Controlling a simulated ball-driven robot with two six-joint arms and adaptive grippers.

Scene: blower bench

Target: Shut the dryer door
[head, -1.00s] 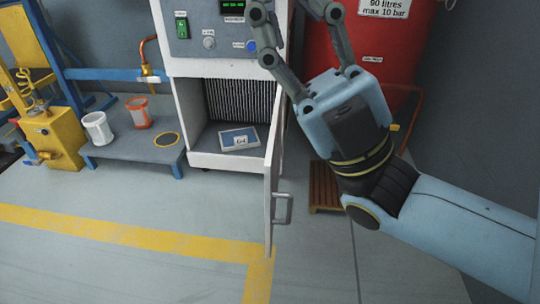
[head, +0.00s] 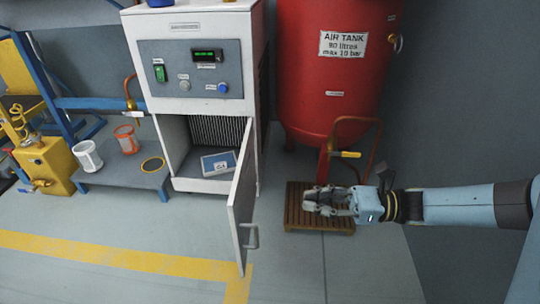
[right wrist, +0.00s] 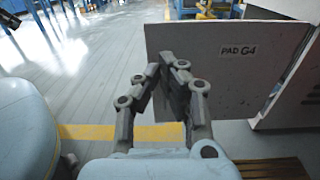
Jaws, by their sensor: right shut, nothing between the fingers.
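The dryer (head: 258,90) is a white cabinet with a grey control panel. Its door (head: 242,190) stands wide open, swung out toward me from the right side of the opening. A bar handle (head: 250,237) is on the door's right-hand face, near its free edge. My right gripper (head: 308,201) is shut and empty, to the right of the door and apart from it, above a wooden slatted platform. In the right wrist view the shut fingers (right wrist: 160,72) point toward the door's grey face (right wrist: 225,85), which bears a "PAD G4" label. The left gripper is not in view.
A red air tank (head: 335,90) stands right of the dryer, behind the slatted platform (head: 293,218). A framed pad (head: 218,163) lies inside the dryer. A low grey bench (head: 125,178) with two buckets is at left. The floor before the door is clear.

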